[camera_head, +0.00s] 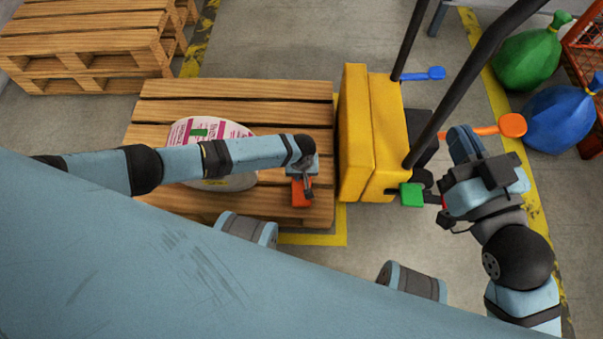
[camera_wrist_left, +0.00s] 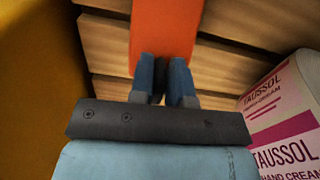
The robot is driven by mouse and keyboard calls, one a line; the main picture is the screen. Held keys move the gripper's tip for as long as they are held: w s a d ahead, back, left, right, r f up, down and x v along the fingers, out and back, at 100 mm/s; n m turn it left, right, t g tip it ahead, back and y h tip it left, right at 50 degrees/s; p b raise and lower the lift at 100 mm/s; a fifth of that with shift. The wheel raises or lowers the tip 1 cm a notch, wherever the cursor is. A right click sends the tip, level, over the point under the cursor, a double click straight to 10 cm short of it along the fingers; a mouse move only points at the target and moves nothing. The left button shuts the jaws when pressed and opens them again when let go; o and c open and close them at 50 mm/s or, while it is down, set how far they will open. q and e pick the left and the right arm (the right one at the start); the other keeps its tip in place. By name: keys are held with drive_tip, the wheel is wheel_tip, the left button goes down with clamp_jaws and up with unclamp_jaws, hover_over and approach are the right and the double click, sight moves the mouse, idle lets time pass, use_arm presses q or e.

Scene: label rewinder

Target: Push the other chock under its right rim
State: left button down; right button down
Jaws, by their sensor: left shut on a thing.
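A large white roll with pink label print (camera_head: 238,130) lies on a wooden pallet (camera_head: 240,90). My left arm crosses in front of it and hides part of it. The roll's printed side also shows at the right of the left wrist view (camera_wrist_left: 280,120). My left gripper (camera_head: 306,182) is shut on an orange chock (camera_head: 301,194), at the roll's right with a gap between. In the left wrist view the chock (camera_wrist_left: 165,30) sits between the fingers (camera_wrist_left: 160,80). My right gripper (camera_head: 462,145) is off the pallet, right of the yellow machine; its jaw opening is unclear.
A yellow machine (camera_head: 372,130) with black uprights stands just right of the pallet. A green block (camera_head: 411,195), an orange disc (camera_head: 512,125) and a blue piece (camera_head: 436,73) are around it. Stacked pallets (camera_head: 90,45) and green (camera_head: 530,58) and blue (camera_head: 560,118) sacks stand farther out.

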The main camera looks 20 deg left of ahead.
use_arm(q)
drive_tip(key=shift+f, duration=0.2)
drive_tip(key=c, duration=1.1)
unclamp_jaws()
drive_tip(key=shift+w+a+f+b, duration=0.1)
drive_tip(key=shift+f+b, duration=0.1)
drive_tip(key=shift+b, duration=0.7)
wheel_tip(320, 180, up, 3)
drive_tip(key=p, duration=0.2)
drive_tip(key=shift+f+p, duration=0.1)
drive_tip(key=shift+p, duration=0.2)
wheel_tip(320, 180, up, 7)
drive_tip(key=p, duration=0.5)
drive_tip(key=shift+r+p, duration=0.9)
drive_tip(key=shift+r, duration=1.35)
use_arm(e)
drive_tip(key=shift+s+a+r+m+h, duration=0.1)
drive_tip(key=shift+s+a+r+m, duration=0.1)
drive_tip(key=shift+s+r+m, duration=0.35)
drive_tip(key=shift+s+a+r+m+h, duration=0.1)
drive_tip(key=shift+s+a+r+m, duration=0.1)
drive_tip(key=shift+r+m, duration=0.5)
drive_tip(key=shift+s+a+r+m+h, duration=0.15)
drive_tip(key=shift+s+r+m, duration=0.3)
drive_tip(key=shift+r, duration=0.35)
